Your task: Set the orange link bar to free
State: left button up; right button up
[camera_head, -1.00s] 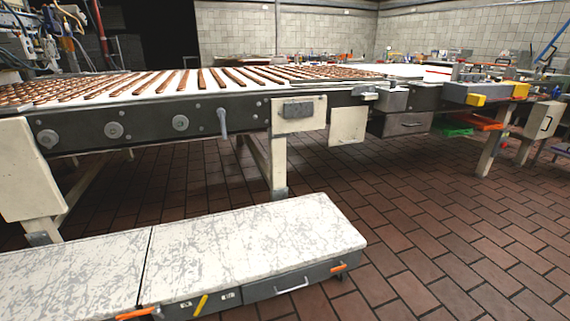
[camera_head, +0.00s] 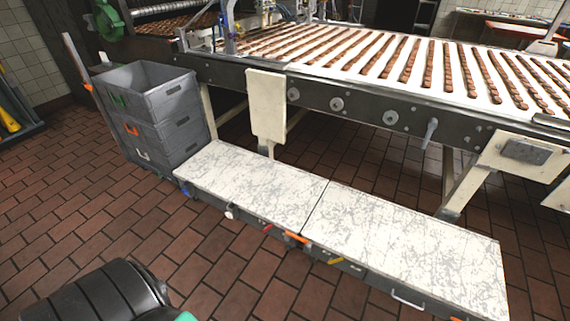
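Two low platforms with scratched white tops stand end to end on the floor, the left platform (camera_head: 250,185) and the right platform (camera_head: 410,245). A small orange bar (camera_head: 297,237) shows on their front side at the seam between them. A small red part (camera_head: 267,228) is left of it and a yellow handle (camera_head: 335,261) is right of it. Another orange piece (camera_head: 455,319) is cut by the bottom edge. At this distance I cannot tell the orange bar's setting. Neither of my grippers is in view.
A stack of grey crates (camera_head: 165,135) stands at the platforms' left end. The conveyor (camera_head: 400,115) with rows of brown bars runs behind them, its cream legs close to the platforms.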

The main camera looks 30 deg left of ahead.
aim_at(287, 233)
jog(key=u, duration=0.95)
